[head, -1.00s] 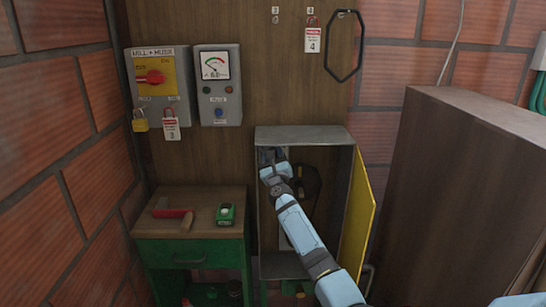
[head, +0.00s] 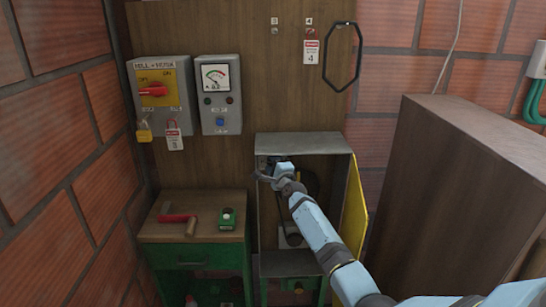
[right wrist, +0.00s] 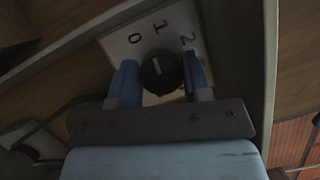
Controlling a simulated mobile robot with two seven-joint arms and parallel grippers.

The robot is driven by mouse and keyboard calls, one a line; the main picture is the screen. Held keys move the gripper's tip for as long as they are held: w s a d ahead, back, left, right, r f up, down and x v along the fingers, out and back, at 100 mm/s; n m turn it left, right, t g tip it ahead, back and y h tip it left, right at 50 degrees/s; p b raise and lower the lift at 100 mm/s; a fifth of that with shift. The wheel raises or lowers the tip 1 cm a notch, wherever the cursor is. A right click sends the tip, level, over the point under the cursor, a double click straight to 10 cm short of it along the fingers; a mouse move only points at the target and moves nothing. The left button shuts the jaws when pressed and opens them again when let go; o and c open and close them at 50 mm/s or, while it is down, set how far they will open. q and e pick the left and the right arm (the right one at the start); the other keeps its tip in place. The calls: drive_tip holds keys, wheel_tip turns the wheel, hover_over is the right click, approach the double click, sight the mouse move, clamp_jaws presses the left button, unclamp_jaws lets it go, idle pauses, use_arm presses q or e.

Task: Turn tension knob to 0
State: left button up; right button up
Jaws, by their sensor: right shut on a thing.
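The tension knob (right wrist: 160,76) is round and black with a white mark. It sits on a pale plate (right wrist: 120,44) marked 0, 1 and 2. The mark seems to point roughly towards the 1, but its exact angle is hard to tell. My right gripper (right wrist: 156,88) is shut on the knob, one blue finger on each side. In the head view my right gripper (head: 270,172) reaches into the upper left of an open grey cabinet (head: 300,140), and the knob is hidden there. My left gripper is not in view.
The cabinet's yellow door (head: 355,205) stands open on the right, close to my right arm. A green workbench (head: 205,255) with a red-headed hammer (head: 180,217) is at the left. A big brown box (head: 450,190) stands at the right.

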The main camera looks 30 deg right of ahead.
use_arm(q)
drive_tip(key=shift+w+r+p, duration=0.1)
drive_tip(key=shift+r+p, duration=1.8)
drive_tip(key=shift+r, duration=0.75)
use_arm(e)
drive_tip(key=shift+r+n+g+y, duration=0.15)
drive_tip(key=shift+n+g, duration=0.2)
drive_tip(key=shift+n, duration=0.6)
drive_tip(key=shift+n+g+y, duration=0.15)
drive_tip(key=shift+n+g, duration=0.2)
drive_tip(key=shift+n, duration=0.6)
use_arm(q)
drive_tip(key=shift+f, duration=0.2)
use_arm(e)
drive_tip(key=o, duration=0.9)
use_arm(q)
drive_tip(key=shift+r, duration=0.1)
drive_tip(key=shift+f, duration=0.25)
use_arm(e)
drive_tip(key=s+a, duration=0.2)
drive_tip(key=s, duration=1.1)
drive_tip(key=shift+s, duration=0.3)
